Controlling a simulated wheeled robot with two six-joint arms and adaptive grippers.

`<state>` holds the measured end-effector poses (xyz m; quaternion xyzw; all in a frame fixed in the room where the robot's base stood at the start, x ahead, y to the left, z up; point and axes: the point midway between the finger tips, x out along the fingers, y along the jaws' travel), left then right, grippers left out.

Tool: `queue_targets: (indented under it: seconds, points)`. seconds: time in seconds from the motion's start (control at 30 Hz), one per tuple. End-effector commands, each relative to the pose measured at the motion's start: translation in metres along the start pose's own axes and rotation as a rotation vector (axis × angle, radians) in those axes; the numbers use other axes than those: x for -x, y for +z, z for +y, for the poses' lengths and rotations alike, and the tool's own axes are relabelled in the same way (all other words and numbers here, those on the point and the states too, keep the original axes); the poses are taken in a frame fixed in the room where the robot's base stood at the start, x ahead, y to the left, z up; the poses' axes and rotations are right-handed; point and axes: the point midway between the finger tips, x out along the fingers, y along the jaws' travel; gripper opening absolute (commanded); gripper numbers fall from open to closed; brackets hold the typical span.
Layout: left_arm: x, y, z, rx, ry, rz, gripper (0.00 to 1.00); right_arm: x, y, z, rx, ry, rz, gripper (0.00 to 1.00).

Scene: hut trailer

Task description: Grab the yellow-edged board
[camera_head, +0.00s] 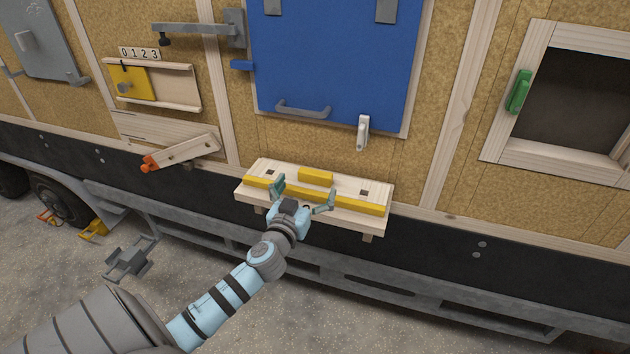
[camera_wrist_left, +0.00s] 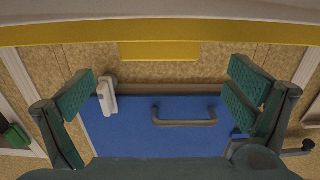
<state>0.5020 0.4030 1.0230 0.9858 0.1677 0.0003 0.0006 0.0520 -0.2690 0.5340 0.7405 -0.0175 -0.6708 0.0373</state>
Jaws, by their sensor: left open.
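The yellow-edged board (camera_head: 347,186) is a pale wooden shelf with a yellow strip along its front, a short yellow block at its back and two dark square holes. It sticks out from the trailer wall under the blue panel. My left gripper (camera_head: 304,193) is at its front middle, with its green fingers spread and nothing held. In the left wrist view the board (camera_wrist_left: 160,12) crosses the top, its yellow strip beyond the open fingertips (camera_wrist_left: 162,88). Whether a finger touches the board, I cannot tell. My right gripper is not in view.
Above the board hangs the blue panel (camera_head: 335,60) with a grey handle (camera_head: 302,109) and a white latch (camera_head: 363,132). An orange-tipped wooden bar (camera_head: 185,152) is to the left. A framed opening (camera_head: 530,50) with a green handle (camera_head: 518,91) is to the right.

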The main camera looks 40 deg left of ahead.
Motion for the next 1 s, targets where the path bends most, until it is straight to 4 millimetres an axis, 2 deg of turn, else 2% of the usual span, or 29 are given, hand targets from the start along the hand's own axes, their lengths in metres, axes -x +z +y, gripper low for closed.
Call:
queue_targets:
  seconds: [0.17,0.4,0.63,1.0]
  points:
    - [-0.020,-0.001,0.000,0.000,0.000,0.000,0.98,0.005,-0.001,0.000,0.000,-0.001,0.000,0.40]
    - [-0.062,-0.001,0.000,0.000,0.000,-0.001,0.98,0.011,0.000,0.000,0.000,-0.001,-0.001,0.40]
    - [-0.065,0.000,0.000,0.000,0.001,-0.002,0.97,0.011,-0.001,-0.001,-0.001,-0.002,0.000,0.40]
    - [-0.064,0.000,0.000,-0.001,0.001,-0.002,0.38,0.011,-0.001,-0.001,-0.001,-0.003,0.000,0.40]
